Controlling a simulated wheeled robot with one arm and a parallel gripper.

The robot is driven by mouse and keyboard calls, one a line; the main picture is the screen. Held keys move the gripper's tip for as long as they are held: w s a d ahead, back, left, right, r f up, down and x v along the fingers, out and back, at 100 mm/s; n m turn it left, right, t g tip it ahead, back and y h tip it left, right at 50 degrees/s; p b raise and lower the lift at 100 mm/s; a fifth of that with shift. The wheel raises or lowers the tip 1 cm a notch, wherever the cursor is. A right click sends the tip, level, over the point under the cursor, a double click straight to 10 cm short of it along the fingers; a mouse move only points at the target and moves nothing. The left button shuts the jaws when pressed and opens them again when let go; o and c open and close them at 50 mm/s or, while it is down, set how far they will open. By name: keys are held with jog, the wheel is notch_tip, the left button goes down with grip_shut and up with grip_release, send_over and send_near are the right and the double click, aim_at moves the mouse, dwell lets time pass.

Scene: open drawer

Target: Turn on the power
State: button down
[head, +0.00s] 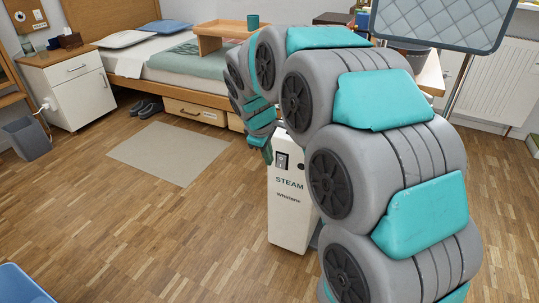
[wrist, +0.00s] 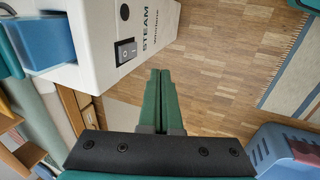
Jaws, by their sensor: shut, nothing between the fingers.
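A white box-shaped machine marked STEAM (head: 290,215) stands on the wooden floor in the head view, partly hidden by my arm. In the wrist view the machine (wrist: 100,20) is at the upper left. In the head view my gripper (head: 267,156) is at the machine's upper left edge.
A blue part (wrist: 42,44) sits at the machine's end in the wrist view. A bed (head: 165,65) with a wooden tray table (head: 222,30) is behind. A rug (head: 168,152) lies on open floor at left. A blue bin (head: 20,284) is at lower left.

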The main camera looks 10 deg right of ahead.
aim_at(278, 164)
jog(key=w+d+f, duration=0.1)
jog(key=f, duration=0.1)
jog(key=w+d+f, duration=0.1)
jog(key=w+f, duration=0.1)
jog(key=f, duration=0.1)
jog(key=w+d+f, duration=0.1)
jog(key=f, duration=0.1)
jog(key=shift+w+d+f, duration=0.15)
jog(key=shift+w+f, duration=0.15)
jog(key=shift+f, duration=0.1)
jog(key=shift+w+d+f, duration=0.1)
jog(key=shift+w+d, duration=0.2)
jog(key=shift+w, duration=0.05)
jog(key=shift+w+f+t, duration=0.1)
jog(key=shift+w+t, duration=0.05)
jog(key=shift+t, duration=0.15)
